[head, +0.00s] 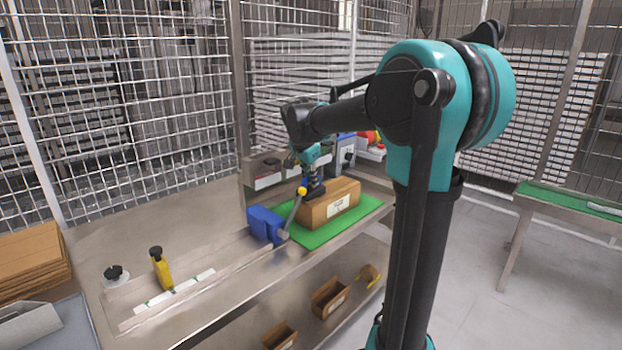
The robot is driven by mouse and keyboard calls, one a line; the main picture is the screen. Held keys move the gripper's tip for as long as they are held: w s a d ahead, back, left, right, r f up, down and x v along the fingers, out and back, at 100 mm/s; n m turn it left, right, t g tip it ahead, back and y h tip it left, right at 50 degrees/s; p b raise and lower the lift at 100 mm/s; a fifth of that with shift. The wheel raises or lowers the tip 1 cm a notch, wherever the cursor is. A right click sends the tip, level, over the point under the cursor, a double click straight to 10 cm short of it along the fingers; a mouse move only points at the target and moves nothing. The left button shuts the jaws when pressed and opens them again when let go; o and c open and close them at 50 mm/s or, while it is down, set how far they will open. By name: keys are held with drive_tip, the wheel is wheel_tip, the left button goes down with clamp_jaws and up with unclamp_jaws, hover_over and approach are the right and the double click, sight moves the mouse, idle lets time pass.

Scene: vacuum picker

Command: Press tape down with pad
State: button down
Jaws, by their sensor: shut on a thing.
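A brown cardboard box (347,193) with a white label on its front sits on a green mat (365,219). My gripper (312,178) points down over the left part of the box's top. It is shut on a small dark thing (313,189), which looks like the pad. The dark thing is at or just above the box top; I cannot tell whether they touch. No strip of tape can be made out on the box at this size, and the gripper hides part of the top.
A blue fixture (264,223) and a grey lever with a yellow knob (302,191) stand close left of the box. A yellow tool (161,268) and a black-knobbed disc (116,275) stand on the bench's left. Small cartons (329,298) sit on the lower shelf. Wire fencing stands behind.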

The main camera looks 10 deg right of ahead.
drive_tip(key=shift+f, duration=0.4)
idle(0.4)
drive_tip(key=shift+r, duration=0.1)
drive_tip(key=shift+r, duration=2.15)
drive_tip(key=shift+r, duration=0.15)
